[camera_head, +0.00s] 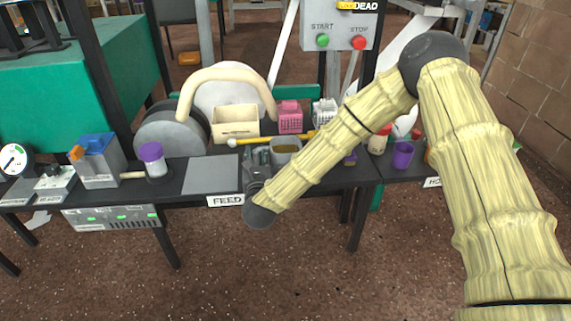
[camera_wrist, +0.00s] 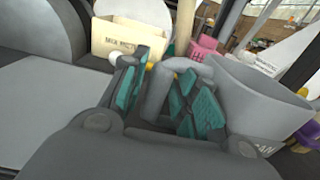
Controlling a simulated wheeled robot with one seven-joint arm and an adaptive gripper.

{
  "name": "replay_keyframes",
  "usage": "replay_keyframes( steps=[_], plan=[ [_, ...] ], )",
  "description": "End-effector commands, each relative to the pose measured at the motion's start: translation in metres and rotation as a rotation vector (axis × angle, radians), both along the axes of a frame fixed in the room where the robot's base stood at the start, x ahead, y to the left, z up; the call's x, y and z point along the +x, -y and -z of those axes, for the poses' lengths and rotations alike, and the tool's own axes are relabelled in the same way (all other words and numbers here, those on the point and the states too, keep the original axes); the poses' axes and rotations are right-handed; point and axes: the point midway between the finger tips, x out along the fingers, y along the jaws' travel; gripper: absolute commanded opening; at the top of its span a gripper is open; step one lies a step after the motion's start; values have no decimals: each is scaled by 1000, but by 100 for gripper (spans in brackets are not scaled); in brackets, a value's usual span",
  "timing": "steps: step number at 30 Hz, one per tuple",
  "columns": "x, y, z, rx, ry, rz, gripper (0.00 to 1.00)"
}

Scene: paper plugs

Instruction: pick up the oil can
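My gripper (camera_head: 258,157) reaches in from the front. Its teal-padded fingers (camera_wrist: 162,80) stand apart, one on each side of the handle. I cannot tell whether the pads touch it.
Behind are a cream box (camera_head: 235,121), a pink basket (camera_head: 290,117) and a yellow stick (camera_head: 262,141). A grey plate (camera_head: 210,174) lies left of my gripper. A purple-lidded jar (camera_head: 153,160) stands farther left. A purple cup (camera_head: 402,154) is on the right.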

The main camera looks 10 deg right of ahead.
Motion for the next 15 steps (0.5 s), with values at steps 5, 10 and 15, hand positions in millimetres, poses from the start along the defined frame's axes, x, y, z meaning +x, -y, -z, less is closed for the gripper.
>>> replay_keyframes(
  steps=[5,10,15],
  plan=[
    [6,0,0,0,-1,-1,30],
    [6,0,0,0,-1,-1,29],
    [6,0,0,0,-1,-1,0]
  ],
)
